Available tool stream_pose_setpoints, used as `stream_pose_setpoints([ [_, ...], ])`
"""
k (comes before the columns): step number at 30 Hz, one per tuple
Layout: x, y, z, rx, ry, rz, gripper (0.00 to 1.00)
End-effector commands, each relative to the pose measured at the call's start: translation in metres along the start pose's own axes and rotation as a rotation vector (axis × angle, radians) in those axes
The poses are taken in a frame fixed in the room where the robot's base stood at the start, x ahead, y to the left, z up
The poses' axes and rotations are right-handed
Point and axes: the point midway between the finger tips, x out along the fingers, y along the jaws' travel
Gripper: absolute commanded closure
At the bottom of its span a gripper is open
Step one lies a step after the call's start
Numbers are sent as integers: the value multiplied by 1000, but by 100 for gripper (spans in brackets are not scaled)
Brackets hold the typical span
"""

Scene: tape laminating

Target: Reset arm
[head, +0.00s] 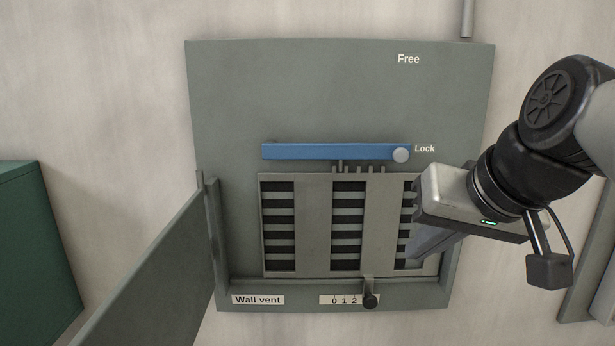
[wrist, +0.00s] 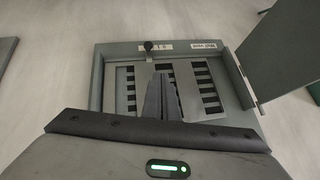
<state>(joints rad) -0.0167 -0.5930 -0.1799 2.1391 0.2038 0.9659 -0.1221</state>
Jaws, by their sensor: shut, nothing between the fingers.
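My gripper (head: 428,240) is in front of the right side of a wall vent (head: 312,225) in the head view, and its body hides part of the right slots. In the wrist view my gripper (wrist: 161,90) is shut and empty, its fingers pointing at the vent. The vent panel has a slotted plate with columns of dark openings. A blue bar (head: 325,152) lies level above the plate, its round grey end (head: 401,155) beside the word "Lock". A small dark knob (head: 371,301) is at the bottom edge by the "0 1 2" label; it also shows in the wrist view (wrist: 148,46).
A grey-green door (head: 160,275) stands swung open at the vent's left, sticking out from the wall. A green box (head: 30,250) is at the far left. A pipe (head: 467,18) runs above the panel. The upper panel marked "Free" is clear.

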Motion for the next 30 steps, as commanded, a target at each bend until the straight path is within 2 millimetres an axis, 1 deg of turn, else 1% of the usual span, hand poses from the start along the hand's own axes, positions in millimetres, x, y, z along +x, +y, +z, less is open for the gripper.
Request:
stream_pose_setpoints([
  [1, 10, -2, 26, -24, -32, 25, 100],
  [3, 23, 0, 56, -54, -69, 62, 100],
  [5, 33, 2, 81, -80, -98, 95, 100],
  [6, 39, 4, 97, -99, -117, 116, 100],
  [10, 56, 15, 146, -158, -167, 191, 100],
  [11, 38, 9, 128, -152, -161, 186, 100],
  [12, 28, 6, 119, -150, -160, 184, 100],
  [21, -26, -10, 78, -149, -161, 181, 100],
  [24, -38, -14, 68, -149, -161, 181, 100],
  [27, -42, -15, 65, -148, -161, 181, 100],
  [30, -42, -15, 65, -148, -161, 180, 100],
])
